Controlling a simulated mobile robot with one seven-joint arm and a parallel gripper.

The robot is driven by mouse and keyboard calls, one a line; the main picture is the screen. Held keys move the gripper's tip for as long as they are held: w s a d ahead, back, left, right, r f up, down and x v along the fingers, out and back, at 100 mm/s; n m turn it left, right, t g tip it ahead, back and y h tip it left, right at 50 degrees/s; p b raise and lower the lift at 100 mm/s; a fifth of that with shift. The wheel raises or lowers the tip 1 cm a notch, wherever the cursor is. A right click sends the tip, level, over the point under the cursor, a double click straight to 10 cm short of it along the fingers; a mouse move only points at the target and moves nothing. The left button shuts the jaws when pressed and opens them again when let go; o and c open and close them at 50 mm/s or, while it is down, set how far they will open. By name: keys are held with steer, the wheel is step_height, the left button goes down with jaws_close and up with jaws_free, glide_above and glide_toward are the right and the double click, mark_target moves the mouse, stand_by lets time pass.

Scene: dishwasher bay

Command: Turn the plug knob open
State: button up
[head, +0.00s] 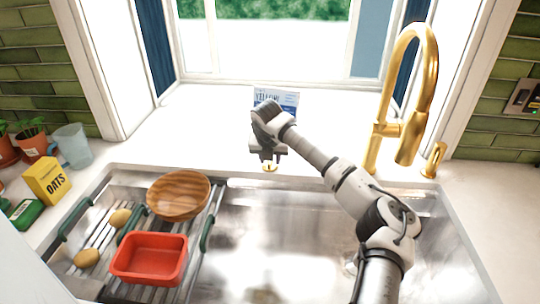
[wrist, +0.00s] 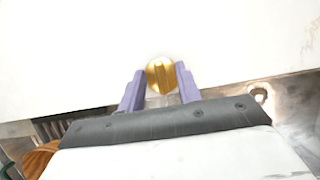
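The plug knob (wrist: 161,75) is a round gold knob with a raised bar across its face. In the wrist view it sits between the tips of my gripper's two purple fingers (wrist: 160,84). I cannot tell whether the fingers touch it. In the head view the knob (head: 269,167) shows on the white counter just behind the sink's back edge, right below my gripper (head: 268,156). My gripper points down and its fingers are apart.
The steel sink (head: 300,235) lies in front. A rack on its left holds a wooden bowl (head: 178,194), a red tub (head: 149,258) and potatoes. A gold faucet (head: 425,85) stands right of my arm.

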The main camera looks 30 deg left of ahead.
steer(key=shift+c, duration=0.3)
jaws_close()
steer(key=shift+f+n+b, duration=0.15)
steer(key=shift+n+b, duration=0.15)
steer(key=shift+b, duration=0.05)
steer(key=n+y+b, duration=0.1)
steer(key=n+b, duration=0.1)
steer(key=shift+w+n+g, duration=0.1)
steer(key=shift+n+g, duration=0.2)
steer(key=n+g+y+b, duration=0.1)
steer(key=n, duration=0.2)
steer(key=shift+n+b, duration=0.3)
steer(key=shift+b, duration=0.1)
steer(key=n, duration=0.1)
steer(key=n+g, duration=0.1)
steer(key=n, duration=0.1)
steer(key=n+g, duration=0.1)
steer(key=n, duration=0.1)
steer(key=shift+r+y, duration=0.25)
steer(key=shift+y, duration=0.05)
steer(key=n+g+p, duration=0.2)
steer(key=n, duration=0.4)
steer(key=shift+f, duration=0.1)
